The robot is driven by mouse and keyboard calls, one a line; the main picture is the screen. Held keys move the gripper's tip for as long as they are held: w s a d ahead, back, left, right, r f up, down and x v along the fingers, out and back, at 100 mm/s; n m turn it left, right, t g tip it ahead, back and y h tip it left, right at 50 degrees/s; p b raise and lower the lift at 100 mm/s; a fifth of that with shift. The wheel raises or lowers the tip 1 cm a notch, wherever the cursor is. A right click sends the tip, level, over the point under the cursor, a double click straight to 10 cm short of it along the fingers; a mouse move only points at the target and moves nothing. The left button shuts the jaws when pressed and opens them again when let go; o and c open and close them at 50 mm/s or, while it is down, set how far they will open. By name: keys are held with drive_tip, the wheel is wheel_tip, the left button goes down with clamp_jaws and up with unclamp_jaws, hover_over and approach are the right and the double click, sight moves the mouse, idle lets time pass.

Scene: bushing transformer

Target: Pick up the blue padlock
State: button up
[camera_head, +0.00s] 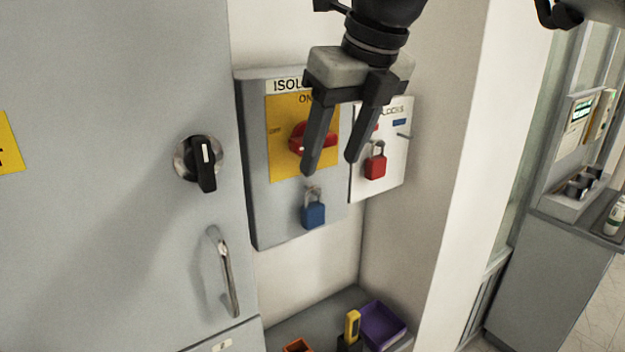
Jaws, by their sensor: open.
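The blue padlock (313,215) hangs by its shackle on the lower part of the grey isolator panel (262,215), below the yellow plate (283,167) with the red rotary handle (318,136). My gripper (330,165) comes down from the top of the view, fingers pointing down. Its two fingers are apart with nothing between them. In the picture the fingertips are above the blue padlock and apart from it. The fingers partly cover the yellow plate, the red handle and the edge of the lock board.
A red padlock (375,165) hangs on the white lock board (396,180) to the right. A grey cabinet door (110,230) with a black knob (205,163) and metal handle (224,275) stands left. Below are a purple bin (382,324), an orange bin (298,346) and a yellow tool (352,325).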

sight(316, 207)
drive_tip(key=x, duration=1.3)
drive_tip(key=shift+d+f, duration=0.15)
drive_tip(key=c, duration=1.2)
